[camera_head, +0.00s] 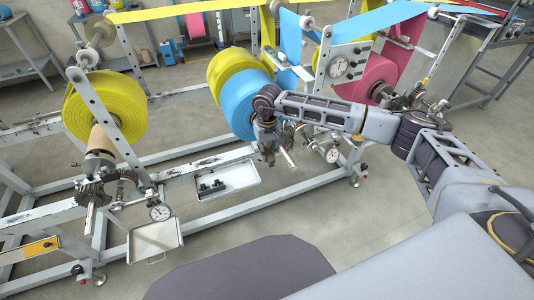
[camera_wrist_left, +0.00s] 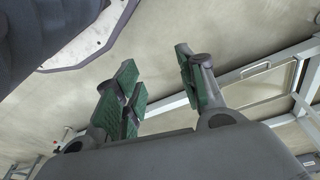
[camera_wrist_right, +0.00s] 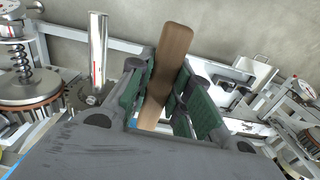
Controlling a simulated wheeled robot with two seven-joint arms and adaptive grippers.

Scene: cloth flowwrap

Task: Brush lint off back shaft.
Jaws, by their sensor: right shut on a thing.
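My right gripper (camera_head: 268,150) is at the blue roll's hub in the head view. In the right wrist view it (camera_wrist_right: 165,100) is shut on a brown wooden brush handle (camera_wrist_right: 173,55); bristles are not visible. A bright metal shaft (camera_wrist_right: 98,50) with a red line stands left of the handle, apart from it. In the head view a shaft end (camera_head: 287,155) shows just right of the gripper. Another shaft (camera_head: 91,215) sticks out below the yellow roll (camera_head: 105,105) at left. I cannot make out lint. My left gripper (camera_wrist_left: 160,88) is open and empty in the left wrist view.
The blue roll (camera_head: 239,100) and pink roll (camera_head: 377,75) sit on the grey machine frame (camera_head: 215,222). A tray (camera_head: 228,184) with small dark parts and an empty tray (camera_head: 155,240) hang at the front. Dial gauges (camera_head: 160,213) jut out. Floor in front is clear.

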